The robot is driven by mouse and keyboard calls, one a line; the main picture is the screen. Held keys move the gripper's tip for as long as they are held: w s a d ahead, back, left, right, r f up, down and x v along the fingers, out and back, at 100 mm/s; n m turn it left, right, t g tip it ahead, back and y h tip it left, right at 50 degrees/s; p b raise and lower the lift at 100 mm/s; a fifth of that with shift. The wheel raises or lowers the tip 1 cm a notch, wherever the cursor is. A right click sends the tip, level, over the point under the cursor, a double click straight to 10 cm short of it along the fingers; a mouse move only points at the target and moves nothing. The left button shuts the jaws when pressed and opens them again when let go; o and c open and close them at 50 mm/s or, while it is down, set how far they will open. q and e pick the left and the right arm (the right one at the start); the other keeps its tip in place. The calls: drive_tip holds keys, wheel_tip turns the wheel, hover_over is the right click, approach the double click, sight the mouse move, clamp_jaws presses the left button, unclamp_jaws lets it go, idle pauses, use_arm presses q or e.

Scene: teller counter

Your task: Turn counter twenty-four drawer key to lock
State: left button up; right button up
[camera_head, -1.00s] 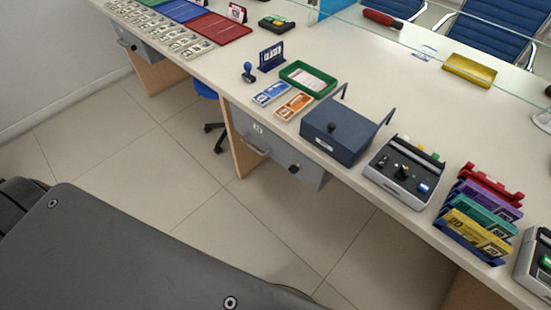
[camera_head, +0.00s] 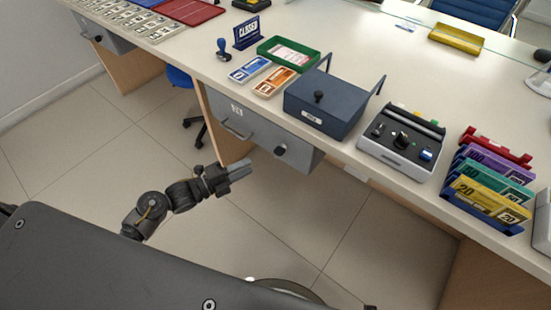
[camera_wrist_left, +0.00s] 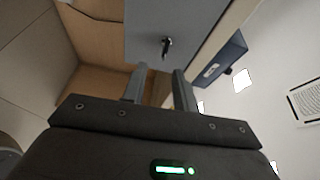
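A grey drawer (camera_head: 240,128) hangs under the counter, with a bar handle (camera_head: 236,131) and a small label too small to read surely. A dark key (camera_head: 279,149) sits in its front to the right of the handle; the key also shows in the left wrist view (camera_wrist_left: 166,47), its bow seen as a small dark upright shape. The drawer looks shut. My left gripper (camera_head: 249,167) is in front of the drawer, to the left of and lower than the key in the head view. Its two fingers (camera_wrist_left: 160,84) are apart with nothing between them. My right gripper is not in view.
A blue box (camera_head: 323,108) stands on the counter (camera_head: 370,50) above the drawer. A grey device (camera_head: 401,141) and banknote racks (camera_head: 490,183) are to its right. Another drawer (camera_head: 106,38) is at far left. The floor (camera_head: 150,110) before the drawer is clear.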

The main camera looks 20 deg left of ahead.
sight(275, 153)
use_arm(q)
drive_tip(key=shift+m, duration=0.3)
drive_tip(key=x, duration=0.7)
drive_tip(key=r+x, duration=0.1)
drive_tip(key=x, duration=0.3)
drive_tip(key=shift+s+d+r+p, duration=0.1)
drive_tip(key=shift+s+d+p, duration=0.1)
drive_tip(key=shift+p, duration=0.15)
clamp_jaws()
